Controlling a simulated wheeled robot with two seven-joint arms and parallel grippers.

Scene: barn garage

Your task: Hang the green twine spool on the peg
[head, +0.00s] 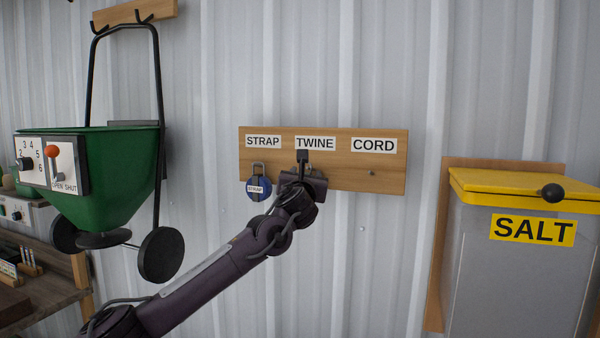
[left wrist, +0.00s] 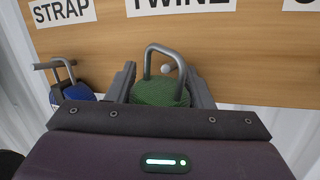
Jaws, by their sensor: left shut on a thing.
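The green twine spool (left wrist: 160,92) shows in the left wrist view, with a grey metal loop (left wrist: 150,58) standing up from it. My left gripper (left wrist: 160,86) is shut on the spool, a finger at each side. The peg's round tip (left wrist: 166,68) shows inside the loop's opening; I cannot tell whether the loop is around the peg or in front of it. In the head view my left gripper (head: 303,174) is at the wooden board (head: 394,180), below the TWINE label (head: 315,143), and hides the spool. My right gripper is out of view.
A blue strap spool (head: 258,187) hangs under STRAP, close left of my gripper. The CORD peg (head: 371,172) is bare. A green spreader (head: 110,175) hangs at left. A grey salt bin (head: 515,270) with a yellow lid stands at right. Bare corrugated wall lies below the board.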

